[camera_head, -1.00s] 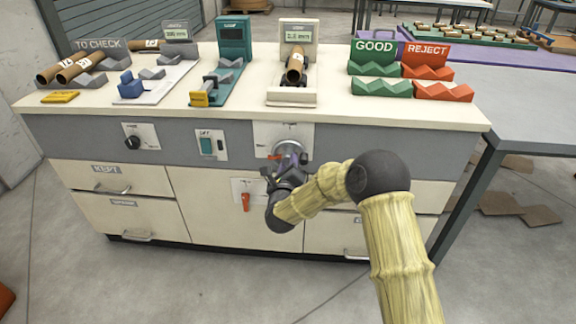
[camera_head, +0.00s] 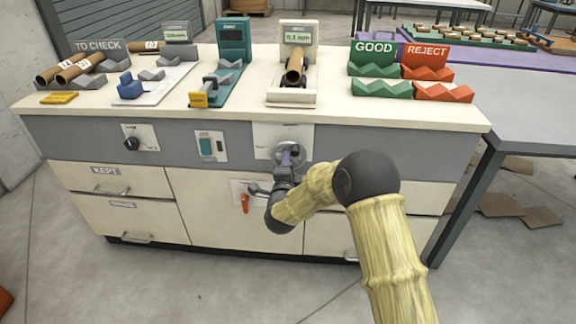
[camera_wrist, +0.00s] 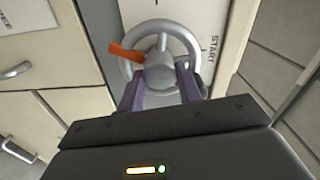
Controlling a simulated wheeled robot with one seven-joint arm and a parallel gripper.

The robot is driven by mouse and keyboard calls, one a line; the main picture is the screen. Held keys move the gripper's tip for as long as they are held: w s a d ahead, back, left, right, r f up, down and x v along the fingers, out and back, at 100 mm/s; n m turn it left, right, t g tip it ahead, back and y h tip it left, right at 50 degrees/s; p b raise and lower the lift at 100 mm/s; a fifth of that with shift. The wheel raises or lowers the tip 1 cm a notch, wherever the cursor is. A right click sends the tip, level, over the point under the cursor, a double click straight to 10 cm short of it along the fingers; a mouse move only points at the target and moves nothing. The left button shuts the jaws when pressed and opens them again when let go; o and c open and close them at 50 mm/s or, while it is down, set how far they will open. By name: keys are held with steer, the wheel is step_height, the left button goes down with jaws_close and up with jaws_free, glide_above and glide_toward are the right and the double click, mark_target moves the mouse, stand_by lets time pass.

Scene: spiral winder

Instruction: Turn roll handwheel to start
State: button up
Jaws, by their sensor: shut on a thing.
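The roll handwheel (camera_head: 294,148) is a grey ring with a hub, on the white panel at the front of the bench. In the wrist view the handwheel (camera_wrist: 158,28) shows an orange pointer (camera_wrist: 125,51) to the left of its hub. The START mark (camera_wrist: 213,46) is on the panel to the right, away from the pointer. My gripper (camera_head: 287,166) is shut on the handwheel; its two fingers (camera_wrist: 160,84) sit either side near the hub. The fingers hide the lower part of the wheel. In the head view I cannot make out the pointer.
A brown tube (camera_head: 294,68) lies on the stand above the wheel, below a display (camera_head: 297,38). The floor in front is clear.

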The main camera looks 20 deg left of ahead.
steer(key=m+p, duration=0.3)
steer(key=m, duration=0.7)
steer(key=m+p, duration=0.3)
steer(key=m, duration=0.7)
steer(key=m+p, duration=0.3)
steer(key=m, duration=0.7)
steer(key=shift+f+m+p, duration=0.25)
steer(key=shift+m+p, duration=0.15)
stand_by(0.6)
stand_by(0.4)
steer(key=o, duration=0.9)
steer(key=shift+o, duration=0.4)
steer(key=shift+r, duration=0.1)
